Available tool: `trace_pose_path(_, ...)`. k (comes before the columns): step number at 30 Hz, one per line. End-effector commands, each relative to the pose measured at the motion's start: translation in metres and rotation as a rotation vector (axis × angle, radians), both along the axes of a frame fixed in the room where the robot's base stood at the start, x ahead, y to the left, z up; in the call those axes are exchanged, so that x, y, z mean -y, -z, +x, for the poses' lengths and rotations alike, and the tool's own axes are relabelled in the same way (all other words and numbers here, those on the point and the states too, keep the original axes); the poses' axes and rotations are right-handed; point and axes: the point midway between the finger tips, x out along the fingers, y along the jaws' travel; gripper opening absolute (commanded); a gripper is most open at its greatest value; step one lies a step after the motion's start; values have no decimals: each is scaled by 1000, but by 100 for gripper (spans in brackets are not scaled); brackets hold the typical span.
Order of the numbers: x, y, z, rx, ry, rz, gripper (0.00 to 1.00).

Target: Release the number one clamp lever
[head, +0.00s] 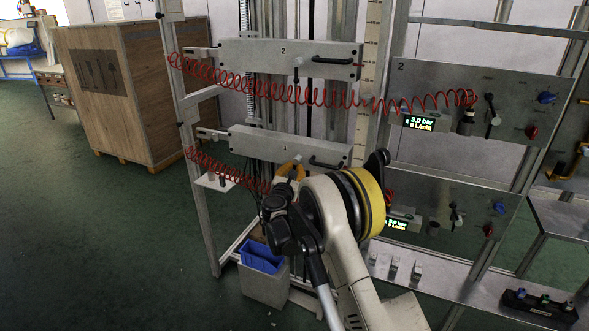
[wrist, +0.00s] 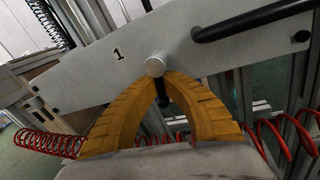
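The number one panel (head: 270,146) is the lower of two grey boxes on the frame. Its clamp lever has a round grey hub (wrist: 155,66) and a dark handle (wrist: 162,95) that points down, to the right of the printed "1". My gripper (head: 292,164) is in front of this panel. In the wrist view its two yellow fingers (wrist: 161,76) arch together just below the hub. Their tips close in on both sides of the lever, and the dark handle shows between them. Part of the lever is hidden by the fingers.
A black bar handle (wrist: 252,21) is right of the lever. A red coiled hose (head: 225,168) runs beside and below my gripper. The number two panel (head: 290,60) is above. A grey bin with a blue liner (head: 262,257) stands below, and open floor lies to the left.

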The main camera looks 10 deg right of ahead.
Motion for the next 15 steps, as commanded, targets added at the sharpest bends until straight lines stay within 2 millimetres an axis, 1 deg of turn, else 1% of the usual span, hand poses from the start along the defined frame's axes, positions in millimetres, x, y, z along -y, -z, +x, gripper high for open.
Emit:
trace_pose_path(8,-2,0,1,41,0,58,0)
trace_pose_path(15,-6,-1,4,141,-1,195,0)
